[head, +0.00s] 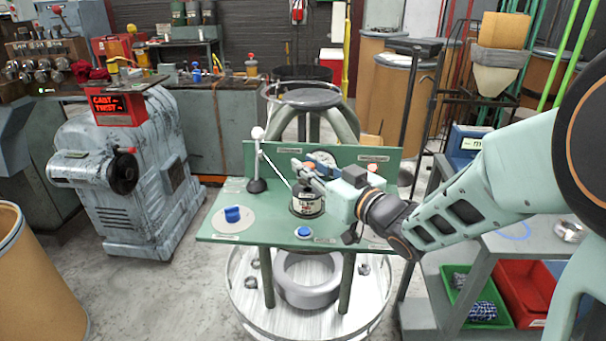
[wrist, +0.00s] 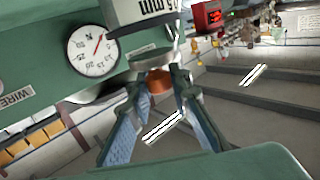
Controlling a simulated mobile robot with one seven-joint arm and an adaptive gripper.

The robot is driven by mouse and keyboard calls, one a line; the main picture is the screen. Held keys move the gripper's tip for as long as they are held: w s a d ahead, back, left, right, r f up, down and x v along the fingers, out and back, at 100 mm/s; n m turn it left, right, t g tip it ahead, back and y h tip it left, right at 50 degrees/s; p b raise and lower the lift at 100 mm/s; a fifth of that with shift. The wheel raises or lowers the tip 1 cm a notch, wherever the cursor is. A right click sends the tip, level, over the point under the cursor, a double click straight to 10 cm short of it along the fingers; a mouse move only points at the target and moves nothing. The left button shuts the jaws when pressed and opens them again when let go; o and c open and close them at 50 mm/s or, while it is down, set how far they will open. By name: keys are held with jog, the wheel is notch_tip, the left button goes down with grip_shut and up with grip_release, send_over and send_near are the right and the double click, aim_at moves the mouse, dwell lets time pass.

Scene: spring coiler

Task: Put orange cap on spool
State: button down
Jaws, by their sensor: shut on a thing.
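My gripper (head: 300,170) is over the middle of the green bench, close to the upright back panel. In the wrist view its two blue-padded fingers (wrist: 160,90) close in on a small orange cap (wrist: 158,81), held between the tips. The cap is hidden or too small to tell in the head view. A dark cylinder with a pale label (head: 307,202), perhaps the spool, stands upright on the bench just below my gripper. My fingers partly cover its top, so I cannot tell whether the cap touches it.
A dial gauge (head: 322,158) is on the panel behind my gripper. A white-knobbed lever (head: 257,160) stands left. A blue block (head: 232,214) on a pale disc and a blue button (head: 303,232) are on the bench (head: 270,226).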

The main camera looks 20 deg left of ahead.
jog(key=shift+f, duration=0.6)
jog(key=shift+f+b, duration=0.6)
jog(key=shift+b, duration=0.1)
jog(key=c, duration=1.8)
grip_release()
jog(key=shift+o, duration=0.2)
jog(key=shift+r+p, duration=0.5)
jog(key=shift+r, duration=0.05)
jog(key=shift+s+d+r+p, duration=0.15)
jog(key=shift+d+r+p, duration=0.1)
jog(key=shift+p, duration=0.05)
jog(key=p+v, duration=0.1)
jog(key=v, duration=1)
jog(key=shift+s+d+f, duration=0.15)
jog(key=shift+s+f, duration=0.05)
jog(key=shift+f, duration=0.05)
